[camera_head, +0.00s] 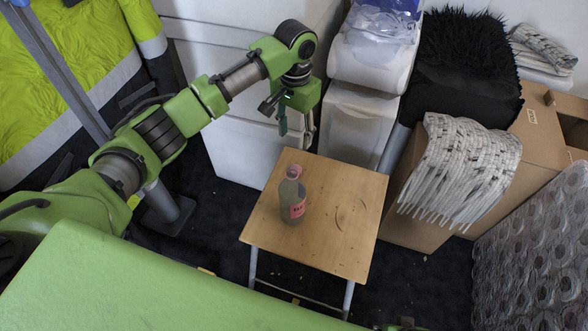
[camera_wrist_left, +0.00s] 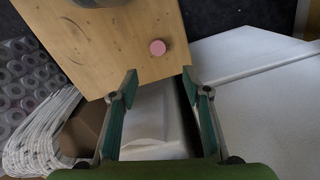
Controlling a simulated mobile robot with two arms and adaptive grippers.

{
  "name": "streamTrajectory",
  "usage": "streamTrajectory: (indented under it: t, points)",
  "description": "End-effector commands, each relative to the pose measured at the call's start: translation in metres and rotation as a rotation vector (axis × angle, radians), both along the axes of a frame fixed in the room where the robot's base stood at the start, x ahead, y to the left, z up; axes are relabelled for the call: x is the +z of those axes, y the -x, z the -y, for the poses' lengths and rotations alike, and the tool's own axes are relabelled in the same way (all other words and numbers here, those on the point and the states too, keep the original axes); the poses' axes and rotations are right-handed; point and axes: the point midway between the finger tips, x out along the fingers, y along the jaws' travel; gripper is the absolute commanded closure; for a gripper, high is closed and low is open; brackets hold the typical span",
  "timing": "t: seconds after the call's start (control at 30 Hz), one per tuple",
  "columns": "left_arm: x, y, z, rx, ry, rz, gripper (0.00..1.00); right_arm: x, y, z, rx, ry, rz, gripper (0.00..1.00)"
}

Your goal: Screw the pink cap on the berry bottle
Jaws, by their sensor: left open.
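The berry bottle (camera_head: 291,204), clear with a pink-red label, stands upright on the wooden stool top (camera_head: 350,238). Only a dark edge of it (camera_wrist_left: 92,3) shows at the top of the left wrist view. The pink cap (camera_head: 294,170) shows just behind the bottle's top in the head view. In the left wrist view the cap (camera_wrist_left: 157,47) lies on the wood near the edge, apart from the bottle. My left gripper (camera_head: 296,128) is open and empty, beyond the stool's far edge. Its fingers (camera_wrist_left: 159,76) point toward the cap. My right gripper is not in view.
White drawers (camera_head: 235,150) and a white bin (camera_head: 345,122) stand close behind the stool. A cardboard box (camera_head: 412,222) with a hanging striped cloth (camera_head: 462,165) is to the right. The stool's right side is clear.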

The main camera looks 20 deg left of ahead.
Motion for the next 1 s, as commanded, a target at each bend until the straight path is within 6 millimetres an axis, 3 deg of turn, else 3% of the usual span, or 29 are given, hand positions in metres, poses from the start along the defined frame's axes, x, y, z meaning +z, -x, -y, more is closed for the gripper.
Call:
streamTrajectory:
  t: [0.17, 0.33, 0.5, 1.0]
  points:
    - [-0.025, 0.001, -0.001, 0.002, -0.002, -0.004, 0.56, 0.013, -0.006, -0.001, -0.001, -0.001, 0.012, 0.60]
    - [-0.059, 0.001, -0.001, 0.001, -0.002, -0.004, 0.56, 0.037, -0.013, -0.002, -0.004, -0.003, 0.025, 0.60]
    - [-0.080, 0.000, 0.000, 0.001, 0.000, -0.001, 0.56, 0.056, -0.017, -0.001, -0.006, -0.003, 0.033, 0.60]
    - [-0.089, 0.001, 0.000, 0.000, -0.001, 0.000, 0.56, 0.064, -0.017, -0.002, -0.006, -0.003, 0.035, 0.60]
